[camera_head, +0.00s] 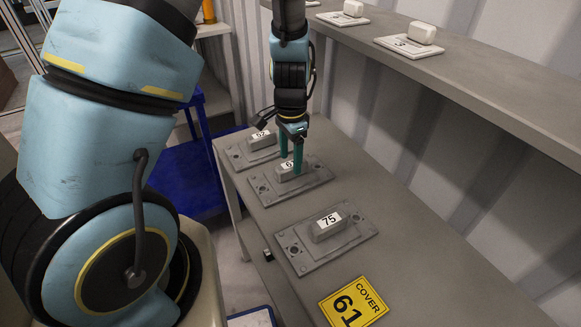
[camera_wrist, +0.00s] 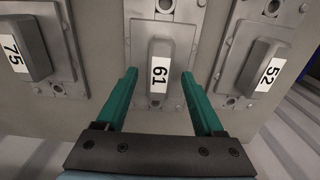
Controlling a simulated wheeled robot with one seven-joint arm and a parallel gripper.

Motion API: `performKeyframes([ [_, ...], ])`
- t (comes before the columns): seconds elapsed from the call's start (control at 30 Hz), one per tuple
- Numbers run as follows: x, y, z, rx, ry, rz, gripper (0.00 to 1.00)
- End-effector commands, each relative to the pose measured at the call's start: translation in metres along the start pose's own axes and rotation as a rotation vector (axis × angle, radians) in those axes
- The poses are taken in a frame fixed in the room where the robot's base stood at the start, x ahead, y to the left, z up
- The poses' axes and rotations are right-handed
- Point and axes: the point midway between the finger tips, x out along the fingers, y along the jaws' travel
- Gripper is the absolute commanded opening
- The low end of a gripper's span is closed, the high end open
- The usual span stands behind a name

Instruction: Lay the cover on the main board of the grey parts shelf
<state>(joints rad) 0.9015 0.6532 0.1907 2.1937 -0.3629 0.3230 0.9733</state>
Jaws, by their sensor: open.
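A grey cover (camera_head: 267,191) with a raised handle labelled 61 lies flat between two similar covers on the grey board (camera_head: 420,265). In the wrist view the cover's 61 label (camera_wrist: 160,70) is in the middle. My gripper (camera_head: 291,165) is over this cover, pointing down. In the wrist view my gripper (camera_wrist: 158,90) is open, one green finger on each side of the handle, with gaps between. Nothing is held. The fingers partly hide the cover in the head view.
Cover 75 (camera_head: 340,249) lies nearer and cover 52 (camera_head: 237,154) farther along the board. A yellow card reading COVER 61 (camera_head: 353,303) lies at the front. A raised ledge (camera_head: 480,85) with white blocks on plates runs along the wall. The board's right side is clear.

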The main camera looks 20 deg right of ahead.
Motion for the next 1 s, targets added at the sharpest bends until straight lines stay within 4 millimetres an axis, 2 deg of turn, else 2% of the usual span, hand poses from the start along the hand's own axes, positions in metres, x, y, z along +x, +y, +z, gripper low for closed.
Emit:
performKeyframes([
  [0.2,-0.043,0.0,-0.002,0.001,0.006,-0.002,0.7],
  [0.4,-0.071,0.0,-0.001,0.001,0.003,0.0,0.7],
  [0.53,-0.08,0.0,0.0,0.001,0.0,0.0,0.7],
  [0.77,-0.084,-0.002,0.004,-0.019,0.002,0.0,0.7],
  [0.87,-0.089,-0.012,0.021,-0.108,0.011,0.0,0.7],
  [1.0,-0.103,-0.033,0.071,-0.362,0.039,-0.006,0.7],
])
